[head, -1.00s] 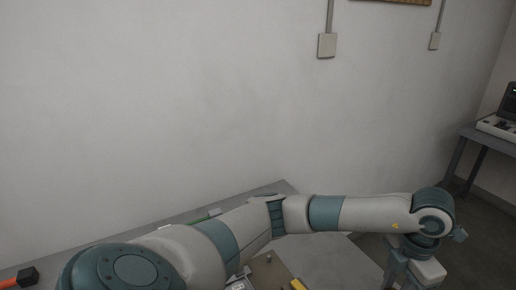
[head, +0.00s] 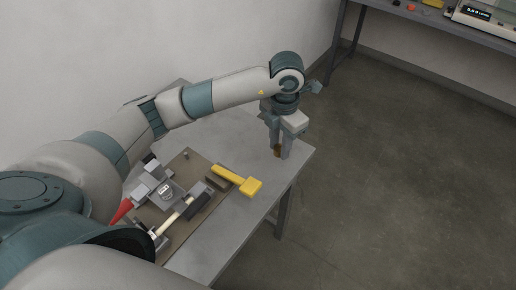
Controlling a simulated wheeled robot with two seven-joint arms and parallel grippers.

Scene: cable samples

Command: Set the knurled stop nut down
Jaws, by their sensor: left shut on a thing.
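My left gripper (head: 281,154) points down near the right corner of the grey table (head: 232,132). It is shut on a small brass-brown piece, the knurled stop nut (head: 277,150), which is mostly hidden between the fingers. The fingertips are at or just above the table top; I cannot tell whether the nut touches it. My right gripper is not in view.
A brown board (head: 178,222) on the table carries a grey fixture (head: 166,192), a pale-handled tool (head: 174,217) and a red-handled tool (head: 121,211). A yellow tool (head: 237,180) lies at the board's right edge. Bare table lies between it and the gripper.

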